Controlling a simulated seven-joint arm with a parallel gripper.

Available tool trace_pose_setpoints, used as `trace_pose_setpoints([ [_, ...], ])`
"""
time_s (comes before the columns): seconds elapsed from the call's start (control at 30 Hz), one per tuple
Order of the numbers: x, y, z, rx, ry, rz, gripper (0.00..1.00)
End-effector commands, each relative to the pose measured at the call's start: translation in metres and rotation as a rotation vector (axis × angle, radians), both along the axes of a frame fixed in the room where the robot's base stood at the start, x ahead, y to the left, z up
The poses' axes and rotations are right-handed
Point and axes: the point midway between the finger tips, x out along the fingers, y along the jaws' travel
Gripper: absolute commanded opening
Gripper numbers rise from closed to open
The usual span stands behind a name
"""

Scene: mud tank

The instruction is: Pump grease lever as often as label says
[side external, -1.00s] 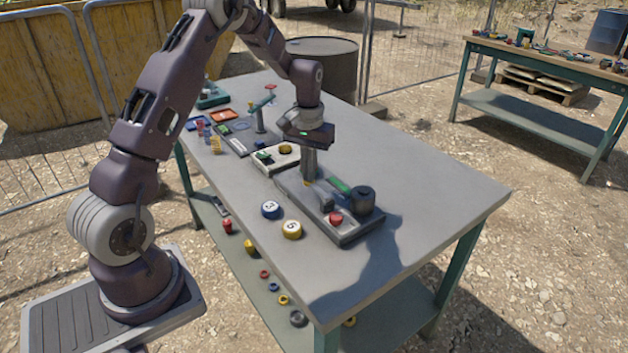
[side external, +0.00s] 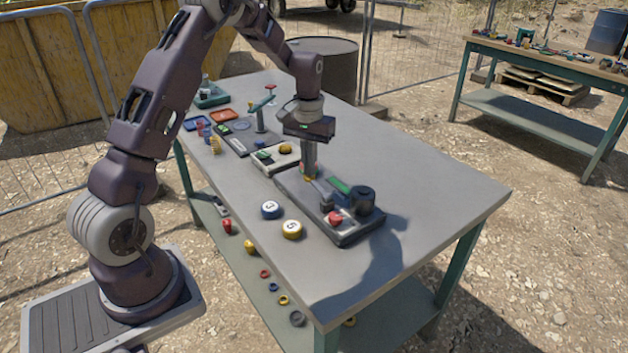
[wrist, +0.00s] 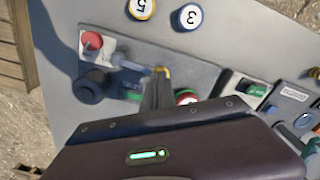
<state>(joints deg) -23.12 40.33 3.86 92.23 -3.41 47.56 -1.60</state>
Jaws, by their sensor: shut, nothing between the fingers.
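The pump unit is a dark grey base plate (side external: 352,236) on the table, with a black pot (side external: 363,200), a red knob (side external: 335,218) and a green label strip (side external: 338,185). Its lettering is too small to read. A grey lever (side external: 322,191) rises from beside the red knob toward my gripper (side external: 309,178). In the wrist view the lever (wrist: 135,65) ends in a yellow tip (wrist: 160,70). My gripper (wrist: 158,80) is shut and empty, pointing down at that tip; whether they touch is unclear.
A blue disc marked 3 (side external: 271,209) and a yellow disc marked 5 (side external: 292,229) lie left of the unit. A pale box with a yellow knob (side external: 285,149) and a teal-handled post (side external: 261,112) stand behind. The table's right front (side external: 440,200) is clear.

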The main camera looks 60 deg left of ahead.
Motion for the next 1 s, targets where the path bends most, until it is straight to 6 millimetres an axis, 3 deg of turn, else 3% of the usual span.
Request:
trace_pose_setpoints([
  [0.53, 0.0, 0.0, 0.003, 0.0, 0.0, 0.0, 0.0],
  [1.0, 0.0, 0.0, -0.016, 0.0, 0.001, 0.0, 0.0],
])
